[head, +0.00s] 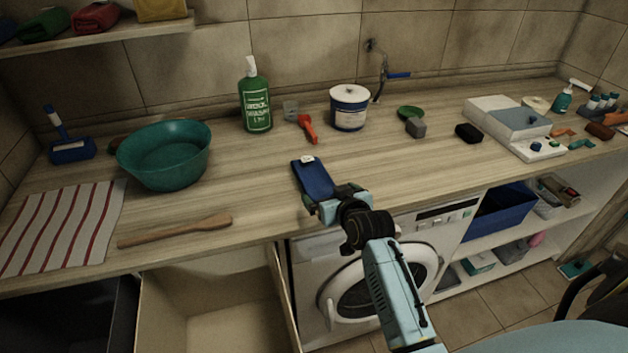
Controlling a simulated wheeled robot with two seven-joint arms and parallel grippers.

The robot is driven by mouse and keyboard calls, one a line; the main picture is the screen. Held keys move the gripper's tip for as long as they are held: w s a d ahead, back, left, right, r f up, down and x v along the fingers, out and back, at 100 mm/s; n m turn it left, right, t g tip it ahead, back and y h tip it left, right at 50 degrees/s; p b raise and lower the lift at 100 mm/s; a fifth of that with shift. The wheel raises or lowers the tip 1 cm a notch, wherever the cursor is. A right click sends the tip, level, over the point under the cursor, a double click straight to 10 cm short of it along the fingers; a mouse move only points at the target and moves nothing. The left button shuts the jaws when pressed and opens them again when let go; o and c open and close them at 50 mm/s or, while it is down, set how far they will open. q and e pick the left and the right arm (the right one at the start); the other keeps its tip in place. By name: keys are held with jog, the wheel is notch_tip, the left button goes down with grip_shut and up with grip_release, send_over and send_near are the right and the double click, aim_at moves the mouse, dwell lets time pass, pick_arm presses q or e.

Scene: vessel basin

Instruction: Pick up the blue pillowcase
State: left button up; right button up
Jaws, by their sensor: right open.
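The blue pillowcase (314,178) is a small folded dark-blue bundle on the wooden counter, with a white tag at its far end. My right gripper (328,203) reaches in from the lower right. It is open and its fingers are at the pillowcase's near end, close to the counter's front edge. The fingers partly hide that end, and I cannot tell whether they touch the cloth. My left gripper is not in view.
A teal basin (166,155), striped towel (62,226) and wooden spoon (175,231) lie left on the counter (250,180). A green bottle (255,102), red brush (307,128) and white-lidded tub (349,108) stand behind. An open drawer (210,310) and washing machine (365,275) are below.

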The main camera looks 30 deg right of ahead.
aim_at(327, 193)
jog(key=shift+f+b+x, duration=0.15)
jog(key=shift+b+x, duration=0.05)
jog(key=shift+x, duration=1.3)
jog(key=shift+f+b+x, duration=0.15)
jog(key=shift+x, duration=1.3)
jog(key=shift+s+a, duration=0.1)
jog(key=shift+c, duration=0.3)
